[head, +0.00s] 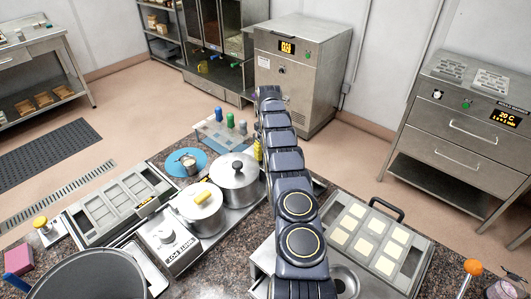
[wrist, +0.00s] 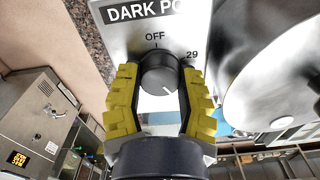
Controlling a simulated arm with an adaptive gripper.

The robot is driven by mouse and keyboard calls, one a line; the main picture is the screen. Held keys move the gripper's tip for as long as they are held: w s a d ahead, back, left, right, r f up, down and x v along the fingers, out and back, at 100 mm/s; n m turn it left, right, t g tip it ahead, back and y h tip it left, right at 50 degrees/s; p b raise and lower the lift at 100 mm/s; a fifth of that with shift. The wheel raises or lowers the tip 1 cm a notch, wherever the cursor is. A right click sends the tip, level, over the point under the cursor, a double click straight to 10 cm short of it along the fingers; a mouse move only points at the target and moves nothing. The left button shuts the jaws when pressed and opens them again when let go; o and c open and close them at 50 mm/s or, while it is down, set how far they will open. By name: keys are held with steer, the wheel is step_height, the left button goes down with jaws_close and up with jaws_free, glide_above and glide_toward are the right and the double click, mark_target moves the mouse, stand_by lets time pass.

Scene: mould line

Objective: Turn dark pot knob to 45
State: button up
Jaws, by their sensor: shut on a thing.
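In the wrist view the dark pot knob (wrist: 158,72) is a round dark knob on a pale panel (wrist: 135,38) lettered "DARK PO", cut off at the edge. "OFF" stands above it and "29" at its upper right; no 45 mark is visible. The knob's white pointer line slants to the lower right. My gripper (wrist: 160,88) has its yellow fingers shut on the knob's left and right sides. In the head view the knob is hidden behind my arm, and a bit of yellow (head: 258,150) shows beside the arm.
A lidded steel pot (head: 237,182) stands left of my arm, beside a paler pot (head: 199,212) with a yellow-handled lid. The white pot's knob (head: 166,236) is in front. A mould tray (head: 338,214) lies right of my arm. A large round metal surface (wrist: 275,70) is close right of my fingers.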

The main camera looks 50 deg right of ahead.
steer(key=m, duration=0.6)
steer(key=shift+f, duration=0.2)
steer(key=m, duration=0.5)
steer(key=shift+m, duration=0.3)
steer(key=o, duration=0.9)
steer(key=shift+r, duration=0.1)
